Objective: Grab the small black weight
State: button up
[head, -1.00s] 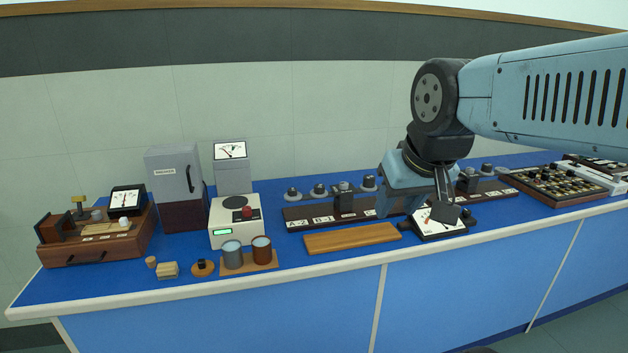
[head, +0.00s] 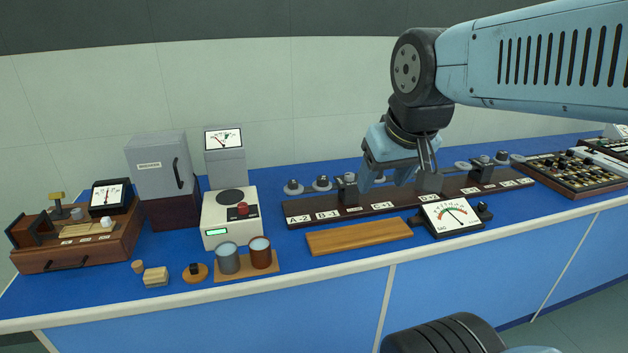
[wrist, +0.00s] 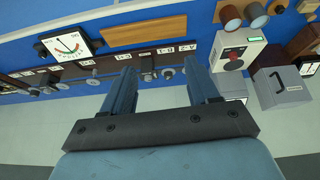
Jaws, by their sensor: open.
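A small black weight (head: 194,267) sits on a round wooden base (head: 203,275) near the bench's front edge, left of two cups. The round base also shows at the top edge of the wrist view (wrist: 278,7), where the weight itself is hard to make out. My gripper (head: 398,176) is open and empty. It hangs above the long dark labelled rail (head: 374,208), well to the right of the weight and higher than it. In the wrist view its two fingers (wrist: 160,72) stand apart with nothing between them.
A grey cup (head: 228,261) and a brown cup (head: 261,256) stand just right of the weight; a pale block (head: 156,277) lies to its left. The white balance (head: 230,221) is behind.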

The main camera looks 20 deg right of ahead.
aim_at(320, 181)
jog(key=shift+o, duration=0.8)
jog(key=w+d+f+n+g+h, duration=0.3)
jog(key=w+d+f+n+h, duration=0.2)
jog(key=w, duration=0.1)
jog(key=shift+w+d+f+n+g, duration=0.15)
jog(key=shift+w+f+n+g, duration=0.15)
jog(key=shift+f, duration=0.1)
jog(key=w+d+f+n+h, duration=0.1)
jog(key=w+f+n+h, duration=0.4)
jog(key=w, duration=0.4)
jog(key=w+a+f+n+t, duration=0.3)
jog(key=w+n, duration=0.2)
jog(key=w+a+f+n+t+h, duration=0.1)
jog(key=w+a+f+n+t, duration=0.2)
jog(key=w+a+n, duration=0.1)
jog(key=w+a+f+n+t, duration=0.3)
jog(key=w+a+n, duration=0.1)
jog(key=w+n, duration=0.3)
jog(key=shift+w+t, duration=0.1)
jog(key=shift+t, duration=0.3)
jog(key=shift+x, duration=3.2)
jog(key=shift+f, duration=0.1)
jog(key=shift+c, duration=0.5)
jog(key=c, duration=1.2)
